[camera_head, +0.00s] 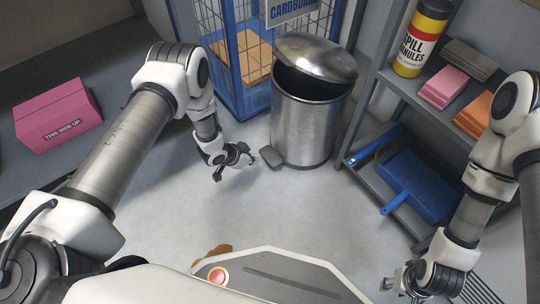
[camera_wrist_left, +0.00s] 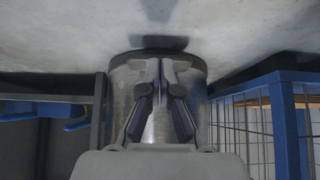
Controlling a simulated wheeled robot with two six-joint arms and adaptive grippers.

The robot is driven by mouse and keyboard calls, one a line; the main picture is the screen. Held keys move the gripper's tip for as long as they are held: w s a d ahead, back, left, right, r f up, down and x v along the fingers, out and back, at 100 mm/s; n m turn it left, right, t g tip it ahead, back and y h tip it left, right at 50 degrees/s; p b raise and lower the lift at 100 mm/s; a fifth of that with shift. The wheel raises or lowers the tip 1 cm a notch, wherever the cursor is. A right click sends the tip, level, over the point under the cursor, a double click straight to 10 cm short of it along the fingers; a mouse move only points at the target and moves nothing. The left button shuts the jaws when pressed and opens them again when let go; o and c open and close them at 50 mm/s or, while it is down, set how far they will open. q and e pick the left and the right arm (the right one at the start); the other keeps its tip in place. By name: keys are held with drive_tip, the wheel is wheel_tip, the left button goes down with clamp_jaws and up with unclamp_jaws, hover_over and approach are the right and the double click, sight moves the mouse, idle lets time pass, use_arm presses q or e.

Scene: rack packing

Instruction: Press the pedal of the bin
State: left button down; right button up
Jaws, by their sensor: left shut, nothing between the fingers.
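The metal bin (camera_head: 305,125) stands on the floor near the back, with its domed lid (camera_head: 316,56) tilted and a dark gap under its front edge. Its grey pedal (camera_head: 271,157) sticks out low at the front left. My left gripper (camera_head: 236,170) is shut and empty, just left of the pedal, and a small gap seems to part them. In the left wrist view the bin (camera_wrist_left: 120,85) is upside down behind the gripper's fingers (camera_wrist_left: 160,62), with the dark pedal (camera_wrist_left: 160,42) beyond them. My right gripper (camera_head: 396,282) is at the lower right, far from the bin; its fingers are unclear.
A blue wire cage (camera_head: 235,90) with cardboard stands left of the bin. A grey shelf (camera_head: 425,103) is on the right, with a blue dustpan (camera_head: 425,180) low down. A pink box (camera_head: 57,115) lies on the left bench. The floor before the bin is clear.

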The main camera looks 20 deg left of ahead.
use_arm(q)
drive_tip(key=v, duration=0.8)
drive_tip(key=shift+r, duration=0.15)
drive_tip(key=shift+s, duration=0.1)
